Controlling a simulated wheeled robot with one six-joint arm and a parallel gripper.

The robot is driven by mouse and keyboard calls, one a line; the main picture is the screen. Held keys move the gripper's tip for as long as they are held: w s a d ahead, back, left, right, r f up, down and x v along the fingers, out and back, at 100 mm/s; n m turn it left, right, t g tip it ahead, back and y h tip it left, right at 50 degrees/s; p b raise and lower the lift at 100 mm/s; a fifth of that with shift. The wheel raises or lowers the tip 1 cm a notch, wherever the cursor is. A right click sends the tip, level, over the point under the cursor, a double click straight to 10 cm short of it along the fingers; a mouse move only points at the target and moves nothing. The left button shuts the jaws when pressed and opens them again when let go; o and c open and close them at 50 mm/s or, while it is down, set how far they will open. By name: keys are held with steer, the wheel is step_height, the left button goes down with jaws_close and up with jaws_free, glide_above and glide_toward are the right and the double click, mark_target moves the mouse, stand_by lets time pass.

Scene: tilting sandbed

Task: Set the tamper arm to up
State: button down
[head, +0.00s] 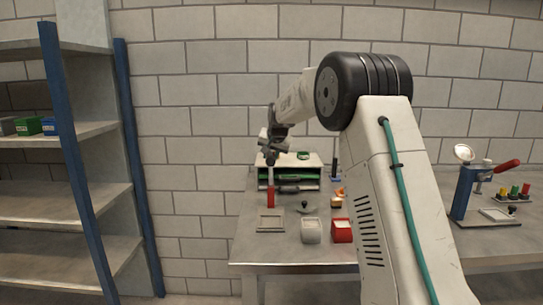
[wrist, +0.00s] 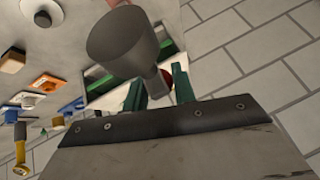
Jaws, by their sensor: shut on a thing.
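At the right of the head view a blue stand (head: 463,190) carries a lever with a red handle (head: 507,166), raised toward the upper right; this looks like the tamper arm. My gripper (head: 272,153) is far to its left, above the back of the bench. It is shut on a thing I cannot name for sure. In the head view a pale stem with a red end (head: 270,197) hangs or stands just below the gripper. In the wrist view a dark grey cone-shaped piece (wrist: 125,42) and a wide riveted grey plate (wrist: 170,150) fill the near field.
The grey bench (head: 290,250) holds a square frame (head: 270,220), a white block (head: 311,231), a red block (head: 341,230) and an open box (head: 290,166). Coloured pegs (head: 514,191) stand beside the blue stand. A shelf rack (head: 60,190) is at left.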

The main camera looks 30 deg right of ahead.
steer(key=c, duration=1.2)
jaws_free()
steer(key=shift+v, duration=3.9)
steer(key=shift+a, duration=0.1)
steer(key=s+a+r+n+g, duration=0.1)
steer(key=s+a, duration=0.4)
steer(key=s, duration=0.4)
steer(key=s+a+n+g+y, duration=0.15)
steer(key=s+a, duration=0.25)
steer(key=s, duration=0.4)
steer(key=s+a+r+n, duration=0.1)
steer(key=s+a+n, duration=0.1)
steer(key=s+a, duration=0.5)
steer(key=s+a+f+n+g, duration=0.1)
steer(key=s+f, duration=0.2)
steer(key=s, duration=0.6)
steer(key=s+a+f+n+g, duration=0.1)
steer(key=s+f, duration=0.3)
steer(key=s, duration=0.6)
steer(key=s+a+f+n+g, duration=0.1)
steer(key=s+a+f, duration=0.1)
steer(key=s, duration=0.7)
steer(key=shift+s+f+n+g, duration=0.25)
steer(key=shift+s+f, duration=0.1)
steer(key=shift+f, duration=0.35)
